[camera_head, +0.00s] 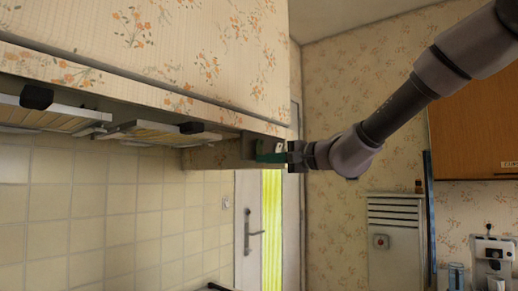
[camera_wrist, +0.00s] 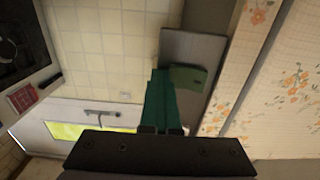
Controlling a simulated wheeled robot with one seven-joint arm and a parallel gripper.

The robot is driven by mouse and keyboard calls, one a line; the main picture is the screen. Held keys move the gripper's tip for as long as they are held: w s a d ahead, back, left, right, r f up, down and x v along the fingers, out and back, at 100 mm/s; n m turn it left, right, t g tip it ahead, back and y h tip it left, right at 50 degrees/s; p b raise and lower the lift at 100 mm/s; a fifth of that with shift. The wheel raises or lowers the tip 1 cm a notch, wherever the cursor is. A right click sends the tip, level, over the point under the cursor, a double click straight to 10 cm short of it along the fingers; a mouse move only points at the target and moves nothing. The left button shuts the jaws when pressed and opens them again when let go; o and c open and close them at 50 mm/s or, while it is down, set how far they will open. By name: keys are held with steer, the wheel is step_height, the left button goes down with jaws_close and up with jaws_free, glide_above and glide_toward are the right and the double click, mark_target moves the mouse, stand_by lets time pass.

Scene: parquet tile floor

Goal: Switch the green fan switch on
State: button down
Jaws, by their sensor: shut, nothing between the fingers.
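My gripper (camera_wrist: 160,72) has teal fingers. They are shut, with nothing visible between them, and point up the wrist view. The green fan switch (camera_wrist: 190,78) is a small darker green block just right of the fingertips, on a grey panel (camera_wrist: 190,48) under the hood. The fingers lie beside it; I cannot tell whether they touch it. In the head view my gripper (camera_head: 259,157) is at the hood's right end, below its floral front. The switch cannot be made out clearly there.
The floral hood front (camera_head: 190,45) is close to the fingers. Hood lamps or flaps (camera_head: 150,130) hang at left. A tiled wall (camera_head: 90,200) and a door (camera_head: 248,230) lie behind. A stove (camera_wrist: 20,45) is at the wrist view's upper left.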

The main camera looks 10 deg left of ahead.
steer(key=v, duration=0.7)
steer(key=shift+f, duration=0.15)
steer(key=shift+d, duration=0.1)
stand_by(0.6)
